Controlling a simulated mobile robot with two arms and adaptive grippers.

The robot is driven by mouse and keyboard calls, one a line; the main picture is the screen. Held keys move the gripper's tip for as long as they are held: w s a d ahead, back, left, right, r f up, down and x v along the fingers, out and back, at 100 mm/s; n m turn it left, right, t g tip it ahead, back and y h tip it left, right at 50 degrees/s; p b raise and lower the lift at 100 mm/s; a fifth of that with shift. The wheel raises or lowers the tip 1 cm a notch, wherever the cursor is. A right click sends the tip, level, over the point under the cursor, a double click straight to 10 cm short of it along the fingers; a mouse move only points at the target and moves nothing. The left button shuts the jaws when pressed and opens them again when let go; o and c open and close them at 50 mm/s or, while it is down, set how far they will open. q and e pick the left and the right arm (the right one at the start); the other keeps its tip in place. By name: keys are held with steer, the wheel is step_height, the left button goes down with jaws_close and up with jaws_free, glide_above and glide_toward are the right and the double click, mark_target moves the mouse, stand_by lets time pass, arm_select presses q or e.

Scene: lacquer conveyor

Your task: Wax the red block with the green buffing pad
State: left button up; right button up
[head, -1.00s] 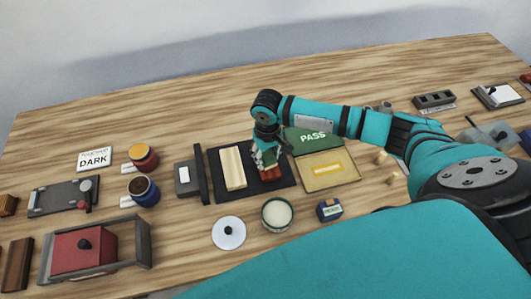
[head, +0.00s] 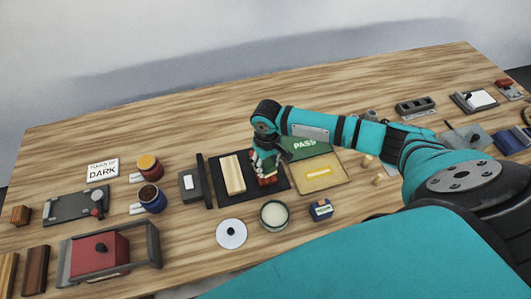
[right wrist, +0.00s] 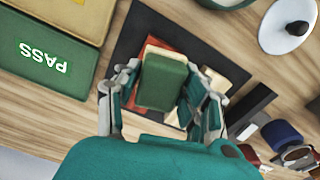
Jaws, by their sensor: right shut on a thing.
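My right gripper (head: 264,168) is shut on the green buffing pad, above the black mat (head: 222,200). In the right wrist view the green pad (right wrist: 161,82) sits between the fingers (right wrist: 160,100). The red block (head: 267,182) lies on the mat directly under the pad. Only its edges show, and in the right wrist view a strip of red (right wrist: 172,45) shows beside the pad. The pad appears to rest on the block, but I cannot tell whether they touch. My left gripper is not in view.
A pale wood block (head: 233,174) lies on the mat, left of the red block. An open tin of cream-coloured stuff (head: 274,214) and a white lid (head: 231,234) stand in front. A green-lidded PASS box (head: 318,176) stands right. Jars (head: 150,197) and a red drawer (head: 100,255) are left.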

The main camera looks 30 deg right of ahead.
mark_target(267, 163)
step_height(267, 163, up, 3)
steer(key=shift+f+p, duration=0.15)
steer(key=shift+p, duration=0.7)
steer(key=shift+r, duration=0.25)
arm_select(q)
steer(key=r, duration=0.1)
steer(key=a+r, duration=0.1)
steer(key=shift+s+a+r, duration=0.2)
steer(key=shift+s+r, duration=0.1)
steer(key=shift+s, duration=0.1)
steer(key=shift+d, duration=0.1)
